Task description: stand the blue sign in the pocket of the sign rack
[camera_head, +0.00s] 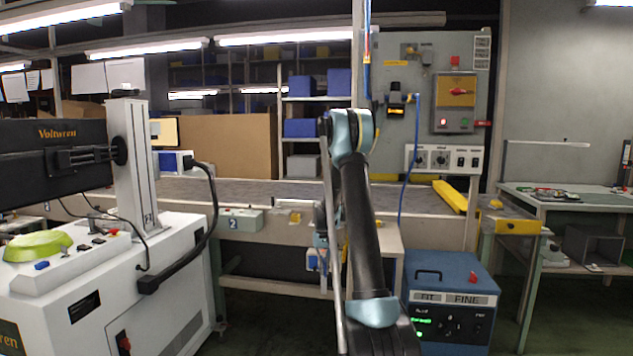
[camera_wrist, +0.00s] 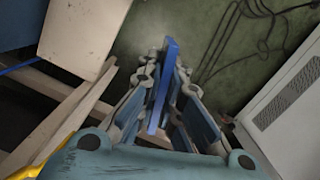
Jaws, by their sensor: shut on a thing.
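The blue sign (camera_wrist: 164,88) shows in the wrist view as a thin blue strip seen nearly edge-on. My gripper (camera_wrist: 167,70) is shut on it, with one finger on each side. The sign stretches from beyond the fingertips back toward the palm. In the head view my gripper (camera_head: 320,240) hangs low in front of the conveyor, partly hidden by my arm. A small blue and white patch by it may be the sign, but I cannot tell. I cannot pick out the sign rack or its pocket for certain in either view.
The conveyor (camera_head: 255,192) runs across behind my arm. A blue box (camera_head: 450,290) with a lit panel stands at the right of my arm. A white machine (camera_head: 165,270) stands at the left. A side table (camera_head: 590,198) is at the far right. Cables (camera_wrist: 245,30) lie on the floor.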

